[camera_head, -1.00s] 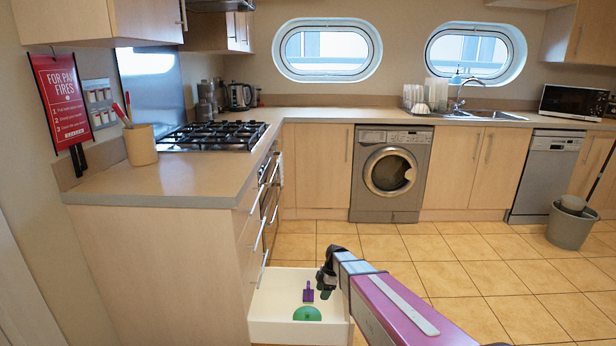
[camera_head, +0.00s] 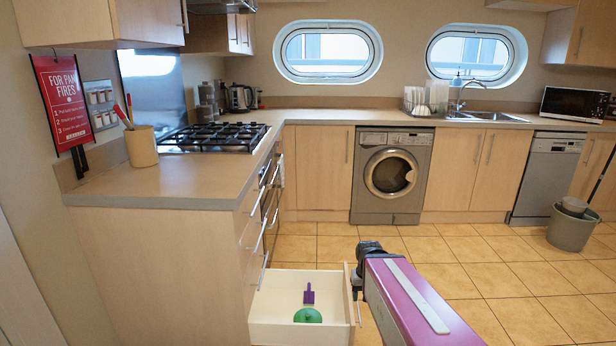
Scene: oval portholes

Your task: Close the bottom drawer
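The bottom drawer (camera_head: 270,332) is pulled out to the right from the left-hand cabinet, low near the floor. It is a white open box with a purple tool (camera_head: 309,295) and a green round thing (camera_head: 308,315) inside. Its front panel (camera_head: 349,298) is on the right side, seen nearly edge-on. My gripper (camera_head: 357,296) is low at the outer side of this front panel, beside its handle. Most of it is hidden behind my purple arm, and I cannot tell whether it touches the panel or how its fingers stand.
The cabinet (camera_head: 160,265) with its worktop and gas hob (camera_head: 215,137) stands left of the drawer. A washing machine (camera_head: 391,175) is at the back, and a grey bucket (camera_head: 571,228) stands far right. The tiled floor (camera_head: 480,270) between is clear.

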